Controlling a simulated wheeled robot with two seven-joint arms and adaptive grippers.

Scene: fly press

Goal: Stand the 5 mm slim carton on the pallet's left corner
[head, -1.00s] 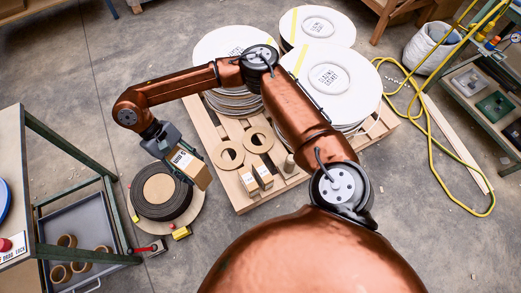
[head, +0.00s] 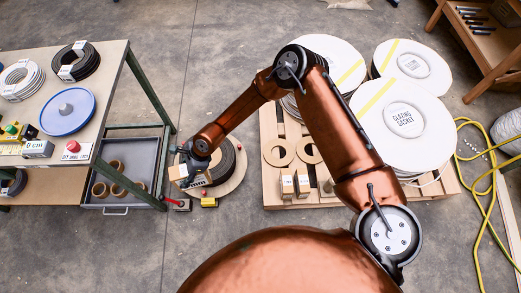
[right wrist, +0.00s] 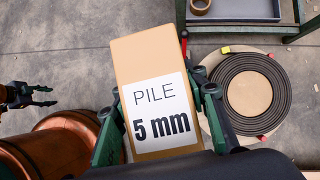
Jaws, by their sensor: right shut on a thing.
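The slim carton (right wrist: 150,60), tan with a white label reading PILE 5 mm, is held between the fingers of my right gripper (right wrist: 157,95). In the head view my right gripper (head: 192,163) is over the left part of the coiled black strip, and the carton (head: 179,172) is partly hidden by it. The wooden pallet (head: 268,128) lies to the right, apart from the carton. Two small labelled cartons (head: 287,187) (head: 304,185) stand near its front left corner. My left gripper (right wrist: 40,96) shows at the left edge of the right wrist view, its fingers apart and empty.
The coil (head: 228,165) lies on a round board on the floor. A green-legged bench (head: 112,90) with a lower grey tray (head: 130,165) stands at left. Wooden rings (head: 278,152) and large white reels (head: 402,120) occupy the pallet. Floor between coil and pallet is clear.

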